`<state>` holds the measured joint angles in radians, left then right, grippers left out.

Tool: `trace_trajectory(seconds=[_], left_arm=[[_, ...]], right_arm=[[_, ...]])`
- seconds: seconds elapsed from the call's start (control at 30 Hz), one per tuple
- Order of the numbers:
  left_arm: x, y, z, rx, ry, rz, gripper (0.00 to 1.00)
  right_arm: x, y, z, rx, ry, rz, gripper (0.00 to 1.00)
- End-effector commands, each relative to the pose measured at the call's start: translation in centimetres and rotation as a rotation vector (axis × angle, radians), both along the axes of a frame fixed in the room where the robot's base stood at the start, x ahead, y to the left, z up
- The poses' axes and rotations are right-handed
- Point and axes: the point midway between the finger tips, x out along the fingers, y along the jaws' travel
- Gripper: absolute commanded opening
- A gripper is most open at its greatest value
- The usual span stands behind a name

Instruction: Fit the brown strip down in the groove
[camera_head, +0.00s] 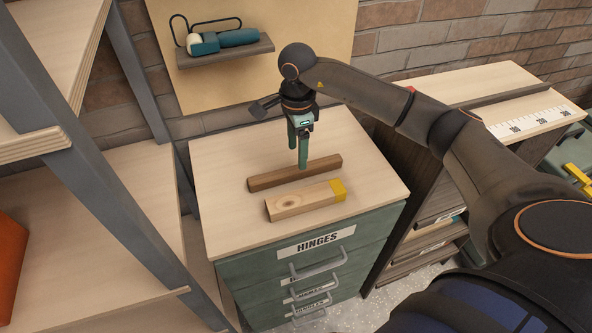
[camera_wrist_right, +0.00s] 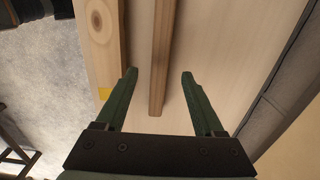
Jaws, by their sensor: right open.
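The brown strip (camera_head: 294,173) lies flat on the light wooden top of the drawer cabinet. My right gripper (camera_head: 299,157) points down over the strip, its fingers apart. In the right wrist view the strip (camera_wrist_right: 161,60) runs lengthwise between the two open fingers (camera_wrist_right: 159,76), with a gap on each side, so it is not gripped. A long dark channel (camera_head: 500,93), which looks like the groove, runs along the bench at the right. My left gripper is not in view.
A paler wooden block (camera_head: 300,203) with a yellow end lies just in front of the strip, nearly parallel. The green cabinet (camera_head: 318,245) has labelled drawers. A metal-framed shelf (camera_head: 110,190) stands at left. A small shelf (camera_head: 225,52) with a teal tool hangs behind.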

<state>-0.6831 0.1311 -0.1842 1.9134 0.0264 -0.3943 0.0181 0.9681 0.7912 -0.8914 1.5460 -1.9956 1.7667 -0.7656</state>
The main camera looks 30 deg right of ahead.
Motion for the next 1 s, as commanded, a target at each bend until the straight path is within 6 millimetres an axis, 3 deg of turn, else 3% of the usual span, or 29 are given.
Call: trace_trajectory(seconds=[0.3,0.63,1.0], left_arm=[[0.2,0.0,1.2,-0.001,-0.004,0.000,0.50],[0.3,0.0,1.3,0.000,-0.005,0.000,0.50],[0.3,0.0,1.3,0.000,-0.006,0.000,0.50]], right_arm=[[-0.2,-0.2,-4.3,0.002,0.003,0.000,0.70],[-0.1,-0.2,-5.1,0.001,0.000,0.000,0.70],[-0.1,-0.2,-5.0,0.001,0.000,0.000,0.28]])
